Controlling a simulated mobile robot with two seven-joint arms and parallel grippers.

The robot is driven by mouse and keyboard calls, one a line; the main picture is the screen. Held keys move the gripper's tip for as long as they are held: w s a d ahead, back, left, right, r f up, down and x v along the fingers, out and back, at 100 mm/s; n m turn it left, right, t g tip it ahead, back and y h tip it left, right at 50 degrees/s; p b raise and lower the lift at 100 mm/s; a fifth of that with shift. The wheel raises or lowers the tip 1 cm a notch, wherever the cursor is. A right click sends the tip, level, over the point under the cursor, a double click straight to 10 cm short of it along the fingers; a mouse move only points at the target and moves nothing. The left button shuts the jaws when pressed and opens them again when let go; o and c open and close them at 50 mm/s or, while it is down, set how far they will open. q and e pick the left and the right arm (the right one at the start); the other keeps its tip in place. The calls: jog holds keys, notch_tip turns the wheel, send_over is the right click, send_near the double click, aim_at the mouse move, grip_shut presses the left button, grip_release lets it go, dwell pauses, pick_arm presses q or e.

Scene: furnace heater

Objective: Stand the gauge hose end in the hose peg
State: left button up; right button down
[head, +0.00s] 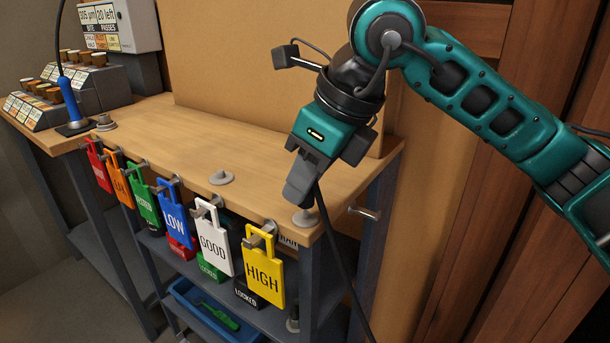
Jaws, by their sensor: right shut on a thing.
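My right gripper (300,195) comes in from the upper right and points down over the front right corner of the bench. It is shut on the end of a black hose (337,262); the end itself is mostly hidden by the fingers. The hose hangs down past the bench's right edge. Just below the fingertips, a grey round fitting with a short stub (305,218) sits on the bench top. A similar fitting (222,178) stands farther left. I cannot tell which fitting is the hose peg. My left gripper is not in view.
Hanging tags, including the yellow HIGH tag (264,272), line the wooden bench's (190,150) front edge. A blue-handled tool (69,98) stands at the far left. A blue tray (190,300) sits below. The middle bench top is clear.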

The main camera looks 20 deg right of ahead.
jog(key=shift+f+b, duration=0.85)
jog(key=shift+f, duration=0.2)
dwell(0.6)
dwell(0.9)
dwell(0.5)
jog(key=c, duration=0.9)
grip_release()
